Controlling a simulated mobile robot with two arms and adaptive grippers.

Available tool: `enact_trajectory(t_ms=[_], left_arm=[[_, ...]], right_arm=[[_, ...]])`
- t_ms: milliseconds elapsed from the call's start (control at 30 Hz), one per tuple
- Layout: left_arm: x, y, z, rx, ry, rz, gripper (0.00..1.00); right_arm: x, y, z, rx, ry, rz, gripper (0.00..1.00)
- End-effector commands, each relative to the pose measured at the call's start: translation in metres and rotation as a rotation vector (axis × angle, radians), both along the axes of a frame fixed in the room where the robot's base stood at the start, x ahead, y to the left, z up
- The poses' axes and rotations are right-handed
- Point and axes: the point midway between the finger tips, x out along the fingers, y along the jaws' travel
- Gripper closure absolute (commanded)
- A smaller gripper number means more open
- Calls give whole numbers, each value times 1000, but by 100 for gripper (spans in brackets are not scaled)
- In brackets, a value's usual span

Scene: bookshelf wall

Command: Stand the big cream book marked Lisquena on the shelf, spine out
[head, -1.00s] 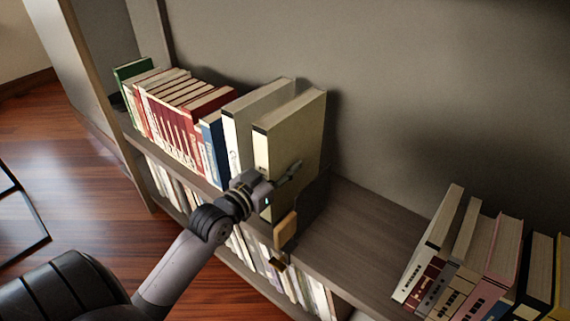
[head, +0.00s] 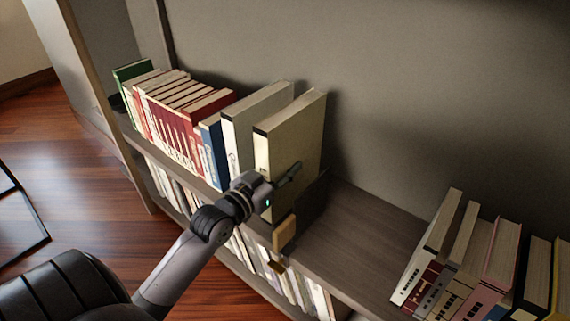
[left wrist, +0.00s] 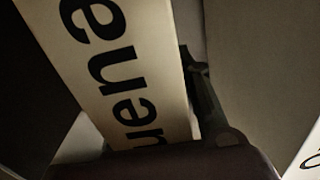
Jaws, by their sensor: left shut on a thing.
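The big cream book (head: 298,140) stands upright on the shelf (head: 365,232), at the right end of the left row of books. Its spine faces out towards me. In the left wrist view the cream book (left wrist: 135,65) fills the middle, with the large black letters "uena" on its spine; the rest of the name is out of frame. My left gripper (head: 274,180) is shut on this book low at the spine end. One finger lies along its right side; the other is hidden. My right gripper is not in view.
A white book (head: 245,125) stands just left of the cream one, then blue, red and green books. A dark bookend (head: 312,200) stands close on the right. Bare shelf lies between it and more books (head: 470,255) at the right. A lower shelf holds books.

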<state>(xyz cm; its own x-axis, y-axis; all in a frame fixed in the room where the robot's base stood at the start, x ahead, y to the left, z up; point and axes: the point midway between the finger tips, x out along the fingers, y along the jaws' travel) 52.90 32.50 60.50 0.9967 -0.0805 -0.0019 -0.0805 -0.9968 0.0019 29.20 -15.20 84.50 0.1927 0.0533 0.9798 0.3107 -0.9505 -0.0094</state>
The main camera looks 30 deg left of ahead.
Motion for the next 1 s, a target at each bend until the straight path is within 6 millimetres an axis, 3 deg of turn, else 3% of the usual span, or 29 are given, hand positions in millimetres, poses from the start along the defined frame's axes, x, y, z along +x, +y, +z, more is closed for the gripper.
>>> enact_trajectory(t_ms=[33,833,867,1000], left_arm=[[0,0,10,1,-22,0,100],[0,0,6,1,-22,0,100],[0,0,6,1,-22,0,68],[0,0,4,1,-15,0,59]], right_arm=[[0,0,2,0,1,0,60],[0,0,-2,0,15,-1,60],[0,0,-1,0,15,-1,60],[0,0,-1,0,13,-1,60]])
